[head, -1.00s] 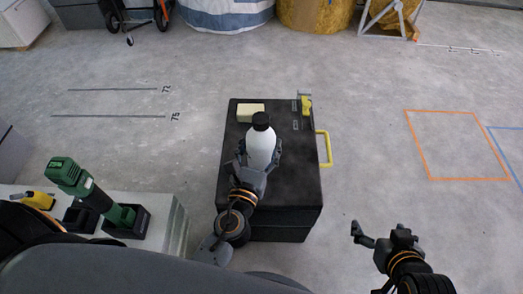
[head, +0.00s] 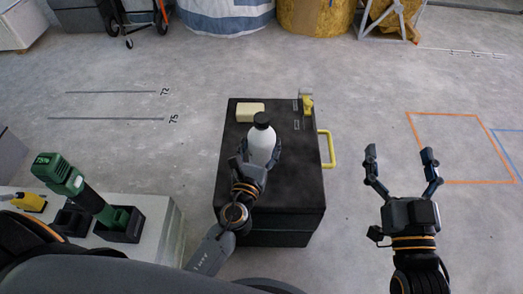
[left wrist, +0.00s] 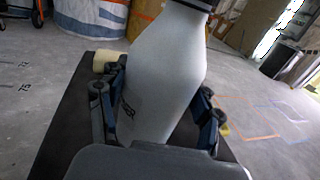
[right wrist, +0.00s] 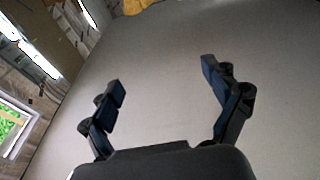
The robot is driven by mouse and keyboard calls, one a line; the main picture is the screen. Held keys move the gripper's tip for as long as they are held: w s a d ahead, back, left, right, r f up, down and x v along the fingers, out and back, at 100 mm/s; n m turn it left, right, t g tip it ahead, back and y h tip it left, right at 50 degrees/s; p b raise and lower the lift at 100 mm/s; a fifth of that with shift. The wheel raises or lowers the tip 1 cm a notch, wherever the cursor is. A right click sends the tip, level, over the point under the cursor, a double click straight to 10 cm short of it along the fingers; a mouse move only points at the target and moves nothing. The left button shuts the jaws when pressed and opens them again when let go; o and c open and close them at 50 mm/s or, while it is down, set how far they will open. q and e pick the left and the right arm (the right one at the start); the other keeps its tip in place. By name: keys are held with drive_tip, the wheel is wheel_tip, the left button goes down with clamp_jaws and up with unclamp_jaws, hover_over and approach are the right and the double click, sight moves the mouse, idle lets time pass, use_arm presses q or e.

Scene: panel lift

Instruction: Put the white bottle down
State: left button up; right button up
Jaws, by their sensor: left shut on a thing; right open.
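The white bottle (head: 261,142) with a black cap is upright over the black case (head: 270,195) in the head view. My left gripper (head: 261,158) is shut on the bottle, with a finger on each side. The bottle fills the middle of the left wrist view (left wrist: 150,75); its base is hidden behind the gripper. I cannot tell whether the base touches the case top. My right gripper (head: 402,158) is open and empty, right of the case; its spread fingers show in the right wrist view (right wrist: 165,95).
A cream block (head: 250,112) and a small yellow tool (head: 307,104) lie at the far edge of the case top. A yellow handle (head: 327,150) sticks out on its right side. A green drill (head: 62,176) stands on the bench at left. Floor at right is clear.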

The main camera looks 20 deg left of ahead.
use_arm(q)
wheel_tip(320, 180, down, 2)
drive_tip(key=shift+f+b, duration=0.15)
drive_tip(key=shift+b, duration=0.7)
use_arm(e)
drive_tip(key=s+r+t+y, duration=0.2)
drive_tip(key=r+t, duration=0.3)
drive_tip(key=r, duration=0.3)
drive_tip(key=shift+s+t, duration=0.3)
drive_tip(key=shift+s, duration=0.6)
drive_tip(key=shift+s, duration=0.15)
use_arm(q)
drive_tip(key=o, duration=1.6)
drive_tip(key=shift+f, duration=0.1)
use_arm(e)
drive_tip(key=shift+r, duration=0.15)
